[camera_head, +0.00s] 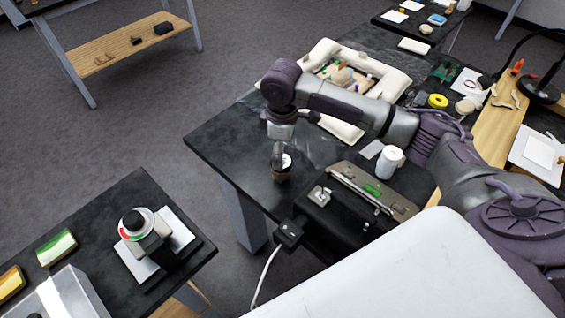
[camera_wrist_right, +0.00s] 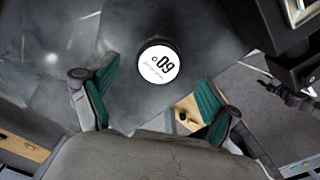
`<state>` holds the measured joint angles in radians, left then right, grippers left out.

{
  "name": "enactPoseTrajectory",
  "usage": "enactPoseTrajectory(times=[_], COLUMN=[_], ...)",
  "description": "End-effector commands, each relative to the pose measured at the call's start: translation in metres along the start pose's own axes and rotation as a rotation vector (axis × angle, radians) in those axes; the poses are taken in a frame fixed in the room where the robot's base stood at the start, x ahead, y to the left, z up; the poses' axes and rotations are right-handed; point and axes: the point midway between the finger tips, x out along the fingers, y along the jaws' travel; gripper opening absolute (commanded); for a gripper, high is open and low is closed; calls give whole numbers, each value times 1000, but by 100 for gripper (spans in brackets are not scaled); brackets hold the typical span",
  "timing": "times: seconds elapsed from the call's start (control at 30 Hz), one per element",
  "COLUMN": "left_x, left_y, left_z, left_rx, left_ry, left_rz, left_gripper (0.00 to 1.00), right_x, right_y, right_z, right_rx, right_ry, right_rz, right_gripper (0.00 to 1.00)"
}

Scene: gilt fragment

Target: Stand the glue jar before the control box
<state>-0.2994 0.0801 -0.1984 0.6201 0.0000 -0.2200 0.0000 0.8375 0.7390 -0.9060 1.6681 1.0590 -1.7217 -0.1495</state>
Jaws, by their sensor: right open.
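A small dark jar with a white round top, apparently the glue jar (camera_head: 280,174), stands near the front-left edge of the dark table. The black box with a metal top and green part, apparently the control box (camera_head: 335,212), lies to the jar's right. My left gripper is not in view.
A white canister (camera_head: 388,162) stands behind the box. A small black switch unit (camera_head: 288,233) with a white cable sits at the table's front edge. A padded cream tray (camera_head: 398,82) lies at the back. A separate table at lower left holds a round knob device (camera_head: 138,222).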

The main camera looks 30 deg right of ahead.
Motion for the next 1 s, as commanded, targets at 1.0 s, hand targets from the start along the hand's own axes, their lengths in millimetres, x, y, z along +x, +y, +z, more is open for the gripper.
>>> enactPoseTrajectory(times=[1.0], left_x=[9], left_y=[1], left_z=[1], left_rx=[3], left_ry=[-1], left_rz=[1], left_gripper=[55], right_x=[-58], right_y=[0], right_z=[0], right_rx=[0], right_ry=[-1], right_rz=[-1], right_gripper=[88])
